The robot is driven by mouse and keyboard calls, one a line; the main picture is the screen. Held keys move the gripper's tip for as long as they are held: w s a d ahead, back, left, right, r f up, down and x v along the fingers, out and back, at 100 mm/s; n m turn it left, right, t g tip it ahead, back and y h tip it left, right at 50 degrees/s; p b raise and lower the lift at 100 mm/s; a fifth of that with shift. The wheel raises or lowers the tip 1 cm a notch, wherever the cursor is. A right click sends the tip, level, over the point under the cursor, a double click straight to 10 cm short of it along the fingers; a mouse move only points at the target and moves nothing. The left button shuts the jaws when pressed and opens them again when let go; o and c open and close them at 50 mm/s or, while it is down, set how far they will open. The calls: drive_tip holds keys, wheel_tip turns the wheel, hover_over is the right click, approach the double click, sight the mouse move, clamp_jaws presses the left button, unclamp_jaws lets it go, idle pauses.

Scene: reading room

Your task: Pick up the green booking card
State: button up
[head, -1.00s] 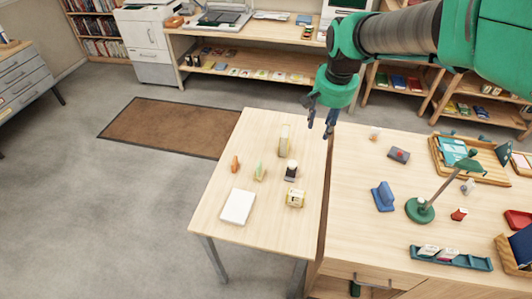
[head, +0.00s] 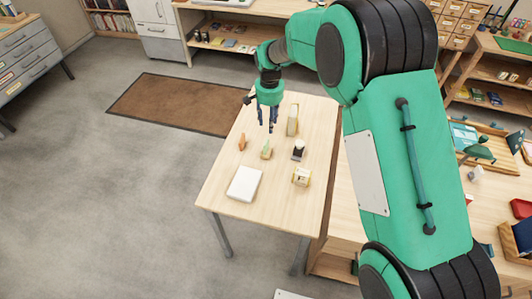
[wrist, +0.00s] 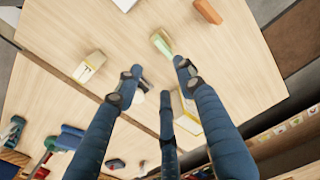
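The green booking card (head: 266,150) is a small light-green piece that appears to stand in a pale holder, in the middle of the narrow wooden table (head: 222,183). In the wrist view the green card (wrist: 162,42) lies just beyond my fingertips, in clear sight. My gripper (head: 267,127) hangs over the table, its fingers pointing down, above and slightly behind the card. In the wrist view my gripper (wrist: 160,78) has its blue fingers spread, with nothing held between them. The card is apart from the fingers.
An orange piece (head: 242,143) stands left of the card. A dark-topped stamp (head: 298,150) and a cream upright block (head: 292,120) stand to the right and behind. A yellow-and-white box (head: 301,177) and a white pad (head: 245,184) lie nearer the front. My arm hides much of the right-hand desk.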

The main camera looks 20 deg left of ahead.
sight(267, 142)
drive_tip(key=shift+a+f, duration=0.5)
drive_tip(key=shift+f, duration=0.15)
drive_tip(key=shift+f, duration=0.15)
drive_tip(key=shift+f+b, duration=0.65)
drive_tip(key=shift+f, duration=3.5)
drive_tip(key=shift+f, duration=0.1)
drive_tip(key=shift+d+f+b, duration=0.1)
drive_tip(key=shift+f+b, duration=0.5)
drive_tip(key=shift+f, duration=1.9)
clamp_jaws()
